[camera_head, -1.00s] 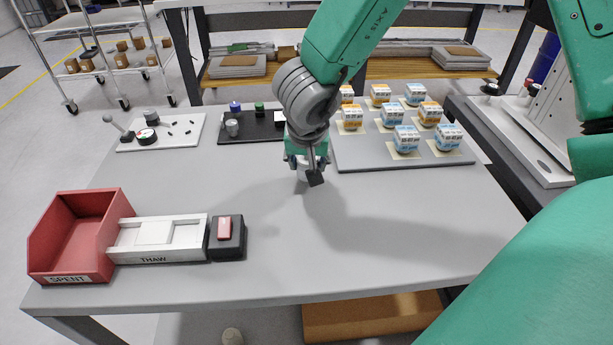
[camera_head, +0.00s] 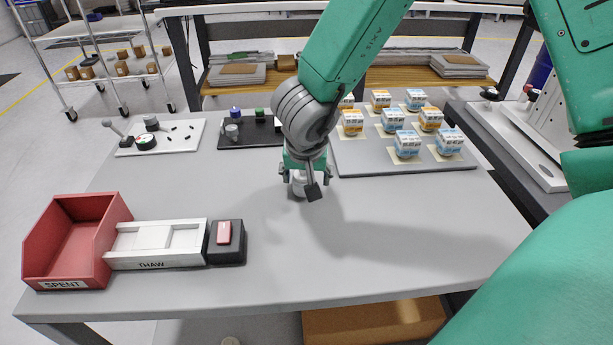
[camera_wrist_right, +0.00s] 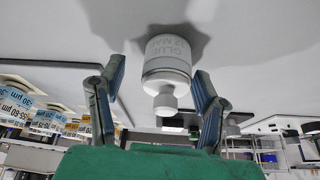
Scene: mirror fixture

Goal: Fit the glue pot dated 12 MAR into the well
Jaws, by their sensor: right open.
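A white glue pot (camera_wrist_right: 167,62) with a narrower knobbed top stands between the fingers of my right gripper (camera_wrist_right: 157,100) in the right wrist view. Its faint print reads GLUE and 12 MAR. The fingers are open, with gaps on both sides of the pot. In the head view the pot (camera_head: 298,188) shows partly beneath my right gripper (camera_head: 306,182), over the middle of the grey table. A white block labelled THAW (camera_head: 155,262) with shallow recesses sits at the left; I cannot tell whether this is the well. My left gripper is out of view.
A red SPENT bin (camera_head: 112,230) and a black block with a red button (camera_head: 225,233) flank the THAW block. A grey board (camera_head: 400,166) of small cartons is at back right. A dark tray (camera_head: 228,146) and white board (camera_head: 190,143) stand behind. The front middle is clear.

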